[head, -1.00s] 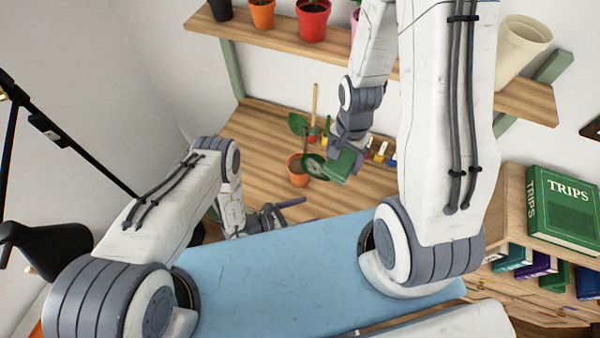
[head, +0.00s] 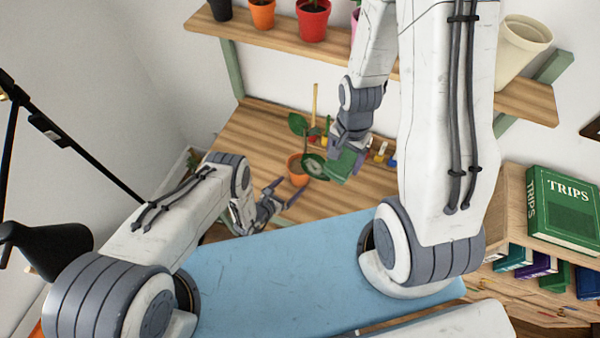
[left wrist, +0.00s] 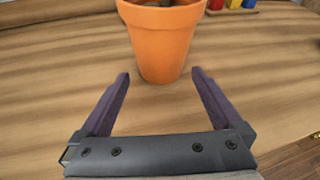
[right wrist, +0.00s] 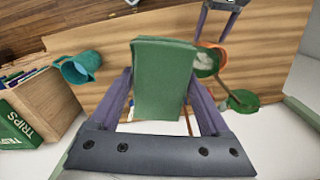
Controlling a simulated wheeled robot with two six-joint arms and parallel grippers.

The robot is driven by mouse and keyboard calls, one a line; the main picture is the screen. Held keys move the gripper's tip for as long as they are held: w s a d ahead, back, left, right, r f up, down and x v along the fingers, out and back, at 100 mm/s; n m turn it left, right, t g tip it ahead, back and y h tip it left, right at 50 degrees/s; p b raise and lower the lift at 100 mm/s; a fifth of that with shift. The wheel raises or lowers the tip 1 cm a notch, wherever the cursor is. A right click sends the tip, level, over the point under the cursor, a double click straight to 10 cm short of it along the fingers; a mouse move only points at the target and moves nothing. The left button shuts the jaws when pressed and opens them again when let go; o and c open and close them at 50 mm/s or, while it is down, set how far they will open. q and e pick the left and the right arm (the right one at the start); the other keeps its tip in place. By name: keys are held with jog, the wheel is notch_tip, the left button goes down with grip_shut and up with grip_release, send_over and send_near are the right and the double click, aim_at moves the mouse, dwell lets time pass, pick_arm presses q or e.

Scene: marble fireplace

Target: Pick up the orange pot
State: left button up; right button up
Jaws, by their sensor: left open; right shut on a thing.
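The orange pot (head: 296,172) stands upright on the wooden table with a leafy plant in it. In the left wrist view the orange pot (left wrist: 162,42) is just beyond my fingertips, between their lines. My left gripper (head: 279,192) is open and empty, pointing at the pot from its left front; its fingers (left wrist: 160,82) show apart in the left wrist view. My right gripper (head: 340,150) is shut on a green block-like thing (right wrist: 163,85), held beside the plant, to the right of the pot. Part of the pot (right wrist: 212,58) is hidden behind it in the right wrist view.
A shelf (head: 400,70) with several pots (head: 313,20) runs above the table. Small coloured things (head: 380,152) stand at the table's back. A teal watering can (right wrist: 80,67) shows in the right wrist view.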

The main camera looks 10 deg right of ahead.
aim_at(293, 177)
pick_arm(q)
jog(key=shift+x, duration=2.45)
jog(key=c, duration=1.2)
jog(key=shift+d+r, duration=0.1)
jog(key=shift+r, duration=0.05)
grip_shut()
notch_tip(293, 177, up, 10)
jog(key=shift+f, duration=0.2)
pick_arm(e)
jog(key=shift+f, duration=0.15)
